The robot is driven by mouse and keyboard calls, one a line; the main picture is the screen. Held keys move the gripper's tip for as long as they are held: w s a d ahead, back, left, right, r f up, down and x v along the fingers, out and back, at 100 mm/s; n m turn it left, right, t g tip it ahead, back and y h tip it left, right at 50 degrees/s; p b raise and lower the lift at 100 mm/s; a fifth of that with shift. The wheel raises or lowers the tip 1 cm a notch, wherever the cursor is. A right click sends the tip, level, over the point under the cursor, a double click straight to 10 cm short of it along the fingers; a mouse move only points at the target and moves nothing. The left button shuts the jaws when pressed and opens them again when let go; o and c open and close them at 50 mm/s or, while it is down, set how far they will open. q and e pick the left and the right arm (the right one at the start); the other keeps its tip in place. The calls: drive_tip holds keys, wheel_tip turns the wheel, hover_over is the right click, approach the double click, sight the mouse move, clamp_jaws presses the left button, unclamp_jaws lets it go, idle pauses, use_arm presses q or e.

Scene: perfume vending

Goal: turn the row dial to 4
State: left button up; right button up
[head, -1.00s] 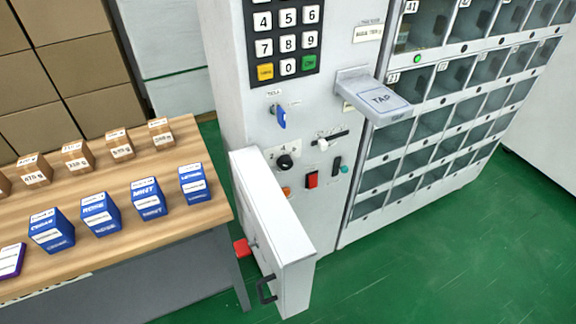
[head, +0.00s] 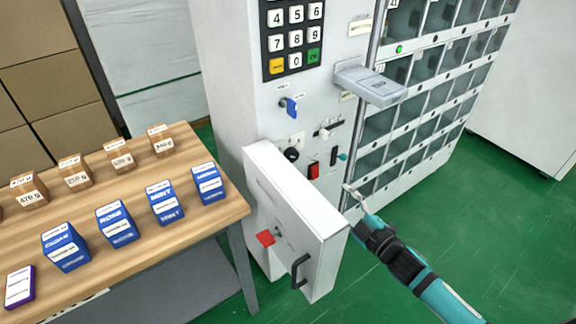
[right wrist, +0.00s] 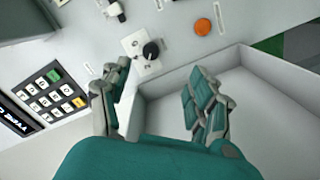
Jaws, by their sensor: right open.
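The row dial is a black round knob (head: 292,154) on the grey front of the machine, below the blue key. In the right wrist view the dial (right wrist: 151,50) sits on a white plate, and its pointer setting is too small to read. My right gripper (head: 350,190) is in the head view, to the right of the open panel door and lower right of the dial. In the right wrist view its open, empty fingers (right wrist: 160,78) are spread, with the dial beyond the gap between them, apart from it. My left gripper is not in view.
An open white door (head: 295,225) with a black handle juts out below the dial. A keypad (head: 292,37), blue key (head: 291,107), red switch (head: 314,171) and TAP ledge (head: 370,84) are nearby. A wooden table (head: 120,205) with boxes stands left.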

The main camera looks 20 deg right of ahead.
wheel_tip(320, 180, up, 2)
drive_tip(key=a, duration=0.1)
approach(295, 157)
drive_tip(key=shift+n+y, duration=0.3)
drive_tip(key=shift+y, duration=0.1)
drive_tip(key=x, duration=0.9)
drive_tip(key=shift+w+d+f, duration=0.1)
drive_tip(key=shift+d+f, duration=0.05)
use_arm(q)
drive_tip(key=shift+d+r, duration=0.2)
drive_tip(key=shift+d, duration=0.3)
use_arm(e)
drive_tip(key=c, duration=1.2)
use_arm(q)
drive_tip(key=shift+p, duration=0.3)
use_arm(e)
drive_tip(key=shift+o, duration=0.2)
